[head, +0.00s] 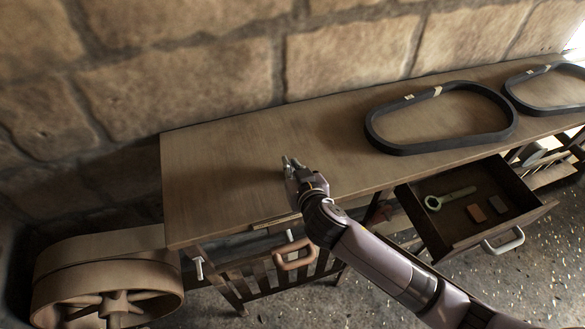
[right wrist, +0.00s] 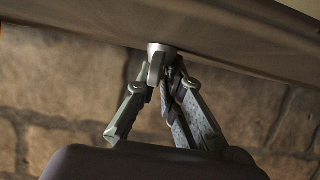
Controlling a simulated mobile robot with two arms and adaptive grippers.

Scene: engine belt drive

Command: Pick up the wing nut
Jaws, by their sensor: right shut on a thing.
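A small silver-grey metal piece, apparently the wing nut (right wrist: 159,50), shows in the right wrist view between my right fingertips. Its round end is against or very close to the tabletop surface. My right gripper (right wrist: 160,75) is shut on it. In the head view my right gripper (head: 291,164) is over the left-middle part of the wooden table (head: 215,165); the nut is too small to make out there. My left gripper is in neither view.
Two black belts (head: 375,137) (head: 510,92) lie on the table to the right. An open drawer (head: 450,240) holds a green wrench (head: 455,196) and two small blocks. A large pulley wheel (head: 110,306) stands at lower left. A stone wall (head: 180,85) is behind; the table's left end is clear.

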